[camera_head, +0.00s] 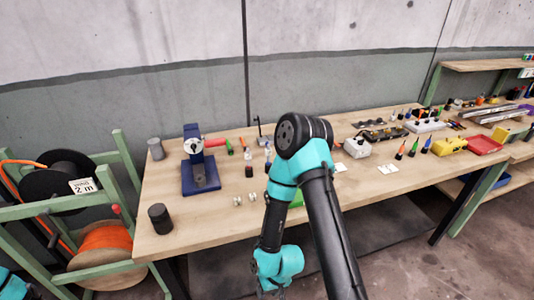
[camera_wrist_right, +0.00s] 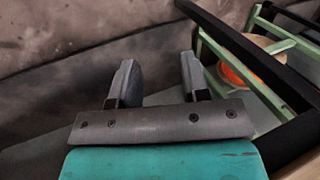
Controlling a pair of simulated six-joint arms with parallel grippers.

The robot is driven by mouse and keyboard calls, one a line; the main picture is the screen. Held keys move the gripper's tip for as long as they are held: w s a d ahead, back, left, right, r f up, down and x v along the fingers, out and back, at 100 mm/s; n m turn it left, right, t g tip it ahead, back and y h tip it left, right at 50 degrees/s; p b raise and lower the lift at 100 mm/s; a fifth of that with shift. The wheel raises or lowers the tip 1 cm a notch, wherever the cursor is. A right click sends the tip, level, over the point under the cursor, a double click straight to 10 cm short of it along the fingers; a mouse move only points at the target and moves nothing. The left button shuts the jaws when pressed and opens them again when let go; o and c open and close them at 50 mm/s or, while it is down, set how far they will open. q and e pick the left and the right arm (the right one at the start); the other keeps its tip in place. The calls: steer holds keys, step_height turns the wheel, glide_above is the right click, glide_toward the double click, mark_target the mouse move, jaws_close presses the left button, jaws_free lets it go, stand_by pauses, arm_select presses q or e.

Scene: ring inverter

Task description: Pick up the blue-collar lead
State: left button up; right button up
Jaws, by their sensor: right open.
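Several small dark pieces with coloured parts stand on the workbench (camera_head: 225,222) in the head view. One with a blue part (camera_head: 427,144) is at the right, beside similar green and orange ones. Too small to tell whether it is the blue-collar lead. My right gripper (camera_wrist_right: 157,78) is open and empty in the right wrist view, with bare floor beyond its fingers. In the head view my right arm hangs in front of the bench, its gripper at the bottom edge, low and well away from the pieces. My left gripper is out of view.
A blue press-like stand (camera_head: 200,178) with a red handle and a black cylinder (camera_head: 160,218) occupy the bench's left. A yellow box (camera_head: 449,145) and red tray (camera_head: 483,145) are at the right. A green cable rack (camera_head: 120,150) stands left. My right arm hides part of the bench.

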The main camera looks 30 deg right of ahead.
stand_by(0.4)
steer(key=shift+o, duration=0.6)
